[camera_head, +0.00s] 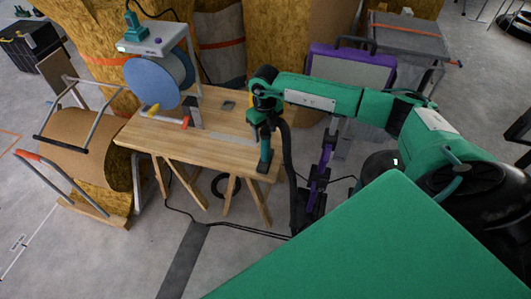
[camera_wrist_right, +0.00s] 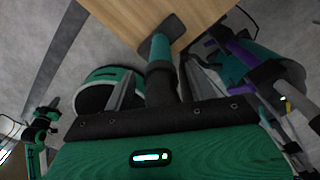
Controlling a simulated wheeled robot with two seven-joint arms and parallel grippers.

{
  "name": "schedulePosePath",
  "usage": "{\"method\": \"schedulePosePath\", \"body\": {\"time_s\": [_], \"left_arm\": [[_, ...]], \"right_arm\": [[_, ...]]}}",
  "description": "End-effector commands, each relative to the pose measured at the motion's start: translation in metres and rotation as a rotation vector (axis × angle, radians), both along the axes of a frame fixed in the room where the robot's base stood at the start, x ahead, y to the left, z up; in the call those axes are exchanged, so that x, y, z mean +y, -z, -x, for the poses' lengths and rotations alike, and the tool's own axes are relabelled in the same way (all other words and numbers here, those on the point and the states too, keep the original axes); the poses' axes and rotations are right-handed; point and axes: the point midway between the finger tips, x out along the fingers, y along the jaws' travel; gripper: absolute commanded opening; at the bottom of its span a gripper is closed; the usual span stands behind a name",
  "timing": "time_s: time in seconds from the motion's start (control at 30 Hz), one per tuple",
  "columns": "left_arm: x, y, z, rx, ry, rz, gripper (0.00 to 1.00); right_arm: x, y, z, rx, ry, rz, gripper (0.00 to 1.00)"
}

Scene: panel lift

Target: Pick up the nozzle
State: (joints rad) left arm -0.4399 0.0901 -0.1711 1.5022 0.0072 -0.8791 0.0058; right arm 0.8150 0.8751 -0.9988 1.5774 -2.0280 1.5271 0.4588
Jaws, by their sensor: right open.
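The nozzle (camera_head: 265,153) is a teal tube with a dark flat foot, seen at the right end of the wooden table (camera_head: 219,147). A black hose (camera_head: 288,165) hangs beside it toward the floor. My right gripper (camera_head: 261,119) is above the table's right end, at the top of the nozzle, with its jaws open. In the right wrist view the nozzle (camera_wrist_right: 160,47) points away from me, and its dark lower part lies between the fingers (camera_wrist_right: 158,88). I cannot tell whether the fingers touch it. My left gripper is out of view.
A blue reel (camera_head: 153,81) and a white box (camera_head: 154,40) stand at the table's left. A purple-edged case (camera_head: 347,70) is behind my right arm. Cables lie on the floor.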

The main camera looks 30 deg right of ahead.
Motion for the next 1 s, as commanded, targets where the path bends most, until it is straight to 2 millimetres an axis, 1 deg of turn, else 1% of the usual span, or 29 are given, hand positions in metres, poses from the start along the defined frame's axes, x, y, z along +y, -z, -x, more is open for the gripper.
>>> {"method": "schedulePosePath", "body": {"time_s": [0.03,0.1,0.37,0.47,0.53,0.63,0.7,0.87,0.9,0.97,1.0], "left_arm": [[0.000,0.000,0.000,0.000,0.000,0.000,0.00],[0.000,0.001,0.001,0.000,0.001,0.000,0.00],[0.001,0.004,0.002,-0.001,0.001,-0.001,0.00],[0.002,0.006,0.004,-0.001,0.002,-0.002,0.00],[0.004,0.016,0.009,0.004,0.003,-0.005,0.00],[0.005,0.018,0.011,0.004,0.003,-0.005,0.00],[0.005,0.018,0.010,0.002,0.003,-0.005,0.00],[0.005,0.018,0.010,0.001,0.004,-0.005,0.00],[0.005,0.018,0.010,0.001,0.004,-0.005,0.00],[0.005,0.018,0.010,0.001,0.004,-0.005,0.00],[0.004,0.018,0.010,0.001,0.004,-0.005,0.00]], "right_arm": [[0.000,0.008,0.000,0.003,0.001,-0.001,0.57],[0.001,0.016,0.000,0.000,0.000,-0.001,0.57],[0.000,0.031,0.001,0.000,0.000,-0.002,0.57],[-0.001,0.044,0.002,0.002,0.000,-0.002,0.57],[-0.001,0.056,0.003,0.002,-0.001,-0.002,0.57],[-0.001,0.070,0.002,0.001,0.000,-0.003,0.57],[-0.001,0.073,0.002,0.000,0.001,-0.002,0.57],[-0.001,0.074,0.002,-0.001,0.000,-0.002,0.57],[-0.001,0.074,0.002,-0.001,0.000,-0.002,0.53],[-0.001,0.074,0.002,-0.001,0.000,-0.002,0.41],[-0.001,0.074,0.002,-0.001,0.000,-0.002,0.33]]}}
